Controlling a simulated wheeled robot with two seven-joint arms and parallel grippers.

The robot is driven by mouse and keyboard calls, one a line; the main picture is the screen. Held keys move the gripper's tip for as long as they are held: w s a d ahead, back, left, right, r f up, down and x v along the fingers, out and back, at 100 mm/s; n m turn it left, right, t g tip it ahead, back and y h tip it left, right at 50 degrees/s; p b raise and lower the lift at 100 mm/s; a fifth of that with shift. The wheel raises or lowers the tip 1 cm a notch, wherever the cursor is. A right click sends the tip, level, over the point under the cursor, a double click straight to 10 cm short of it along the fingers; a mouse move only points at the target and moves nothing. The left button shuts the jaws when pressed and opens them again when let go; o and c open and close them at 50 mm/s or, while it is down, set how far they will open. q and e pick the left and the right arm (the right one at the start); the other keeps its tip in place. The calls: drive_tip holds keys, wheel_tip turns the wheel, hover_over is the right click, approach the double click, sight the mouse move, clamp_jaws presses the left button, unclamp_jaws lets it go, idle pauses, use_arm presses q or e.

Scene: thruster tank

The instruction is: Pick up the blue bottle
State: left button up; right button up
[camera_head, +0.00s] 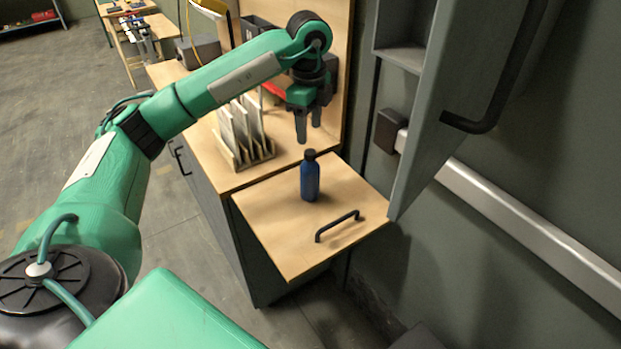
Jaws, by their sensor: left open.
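The blue bottle (310,180) has a dark cap and stands upright on a wooden panel with a black handle (337,226). My left gripper (308,134) points down just above and slightly behind the bottle in the picture. Its two fingers are apart, with nothing between them. The fingertips appear close to the cap, but I cannot tell the exact gap in depth. My right gripper is not in view.
A wooden rack with upright plates (243,135) stands on the worktop left of the bottle. An open grey cabinet door (440,120) with a black handle hangs close on the right. Grey floor (60,90) lies open at the left.

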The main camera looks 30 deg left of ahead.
sight(310, 152)
use_arm(q)
wheel_tip(310, 152, down, 4)
drive_tip(key=shift+r, duration=0.25)
drive_tip(key=f, duration=0.1)
drive_tip(key=f+p, duration=0.1)
drive_tip(key=f, duration=0.2)
drive_tip(key=shift+w+a+f, duration=0.15)
drive_tip(key=shift+w+f, duration=0.2)
drive_tip(key=shift+f, duration=0.05)
drive_tip(key=shift+c, duration=1)
clamp_jaws()
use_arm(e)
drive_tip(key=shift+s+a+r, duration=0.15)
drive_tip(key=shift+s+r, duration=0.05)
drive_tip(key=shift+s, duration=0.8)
